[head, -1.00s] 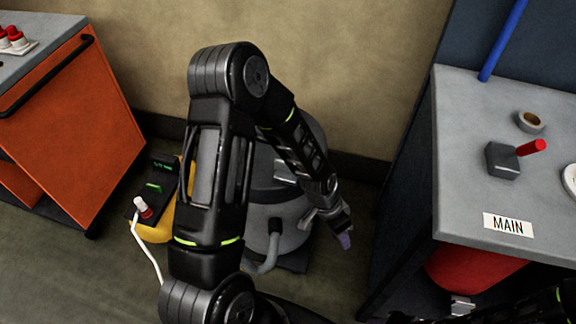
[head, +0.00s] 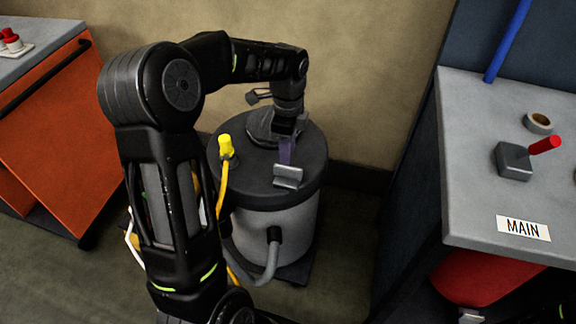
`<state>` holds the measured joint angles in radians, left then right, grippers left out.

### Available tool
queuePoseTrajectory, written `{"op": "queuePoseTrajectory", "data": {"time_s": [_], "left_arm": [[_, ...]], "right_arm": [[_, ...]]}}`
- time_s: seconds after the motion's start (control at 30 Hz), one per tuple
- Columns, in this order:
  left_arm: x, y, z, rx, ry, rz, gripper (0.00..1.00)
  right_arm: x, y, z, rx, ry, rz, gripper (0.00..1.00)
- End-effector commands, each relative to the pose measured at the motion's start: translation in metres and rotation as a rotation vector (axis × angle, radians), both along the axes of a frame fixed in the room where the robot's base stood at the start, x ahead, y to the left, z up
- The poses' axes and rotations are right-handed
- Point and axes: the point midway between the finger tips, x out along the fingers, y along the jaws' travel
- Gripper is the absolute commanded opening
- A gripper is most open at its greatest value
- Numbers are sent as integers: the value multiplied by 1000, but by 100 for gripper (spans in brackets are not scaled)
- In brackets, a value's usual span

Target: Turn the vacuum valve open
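A grey block (head: 513,161) with a red lever (head: 545,144) stands on the grey bench at the right and looks like the valve. The lever points to the right and slightly up. No gripper is near it. My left gripper (head: 286,150) points down over the lid of a dark grey canister (head: 305,150), left of the bench. Its purple-tinted fingertip area is close to the lid and a grey latch; I cannot tell whether it touches them or how wide the fingers are. My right gripper is not in view.
A MAIN label (head: 523,228) lies near the bench's front edge (head: 500,252). A tape roll (head: 538,123) sits behind the block. A blue pole (head: 507,40) rises at the back. An orange cabinet (head: 50,125) stands left.

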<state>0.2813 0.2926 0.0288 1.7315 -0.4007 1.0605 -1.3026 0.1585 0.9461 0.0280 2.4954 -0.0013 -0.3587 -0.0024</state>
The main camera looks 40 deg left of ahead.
Motion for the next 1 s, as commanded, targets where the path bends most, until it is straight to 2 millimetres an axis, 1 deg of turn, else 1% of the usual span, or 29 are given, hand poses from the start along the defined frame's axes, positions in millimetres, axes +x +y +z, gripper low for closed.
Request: {"op": "queuePoseTrajectory", "data": {"time_s": [0.3,0.43,0.57,0.8,0.87,1.0], "left_arm": [[-1,-1,-48,-2,6,1,35],[-1,0,-64,-1,4,1,35],[-1,0,-70,-1,2,1,35],[-1,0,-71,0,1,1,35],[-1,0,-71,0,1,1,31],[-1,0,-71,0,1,1,20]], "right_arm": [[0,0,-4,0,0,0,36],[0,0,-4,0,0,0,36],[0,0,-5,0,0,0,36],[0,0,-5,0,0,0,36],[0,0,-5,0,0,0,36],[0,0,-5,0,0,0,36]]}}
